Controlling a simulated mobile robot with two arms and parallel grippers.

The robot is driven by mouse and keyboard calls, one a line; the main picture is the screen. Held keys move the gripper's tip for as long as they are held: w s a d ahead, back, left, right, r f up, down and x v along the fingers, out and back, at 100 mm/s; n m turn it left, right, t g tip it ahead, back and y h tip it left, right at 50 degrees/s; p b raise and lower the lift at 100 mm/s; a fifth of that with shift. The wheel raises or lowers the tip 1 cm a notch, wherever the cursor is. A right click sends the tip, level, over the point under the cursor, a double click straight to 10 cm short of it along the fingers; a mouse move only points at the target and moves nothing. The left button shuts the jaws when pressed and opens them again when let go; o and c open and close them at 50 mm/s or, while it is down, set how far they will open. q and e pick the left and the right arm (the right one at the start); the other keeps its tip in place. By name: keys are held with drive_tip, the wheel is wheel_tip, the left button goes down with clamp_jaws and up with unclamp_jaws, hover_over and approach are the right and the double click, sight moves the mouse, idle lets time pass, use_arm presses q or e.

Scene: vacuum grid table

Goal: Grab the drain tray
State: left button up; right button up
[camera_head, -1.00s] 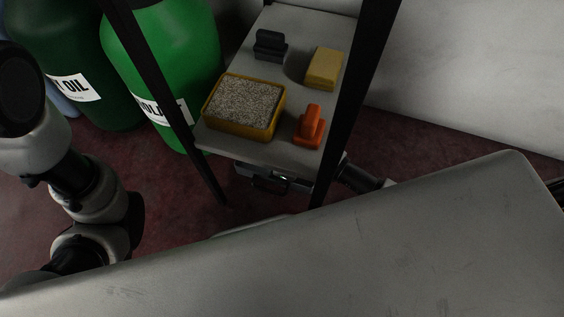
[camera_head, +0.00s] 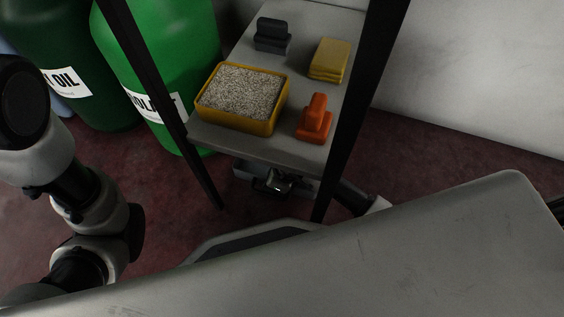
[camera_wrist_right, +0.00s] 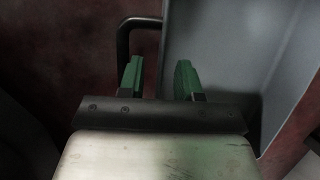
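The drain tray appears as a blue-grey, deep-walled tray (camera_wrist_right: 215,40) in the right wrist view, with a black handle (camera_wrist_right: 123,45) on its left side. My right gripper (camera_wrist_right: 160,80) has its two green fingers apart. The left finger shows near the handle and the right finger shows over the tray; contact is not clear. In the head view my right gripper (camera_head: 279,181) is small and dark under the shelf, beside a grey part of the tray (camera_head: 248,174). The shelf hides much of the tray. My left arm is at the left, its gripper out of sight.
A shelf (camera_head: 255,149) between dark posts holds a yellow box of granules (camera_head: 240,93), an orange tool (camera_head: 315,119), yellow blocks (camera_head: 330,60) and a dark block (camera_head: 272,35). Green barrels (camera_head: 160,60) stand left. A pale wall (camera_head: 480,70) is at the right.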

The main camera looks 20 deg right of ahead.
drive_tip(key=shift+f, duration=0.25)
drive_tip(key=shift+c, duration=0.3)
clamp_jaws()
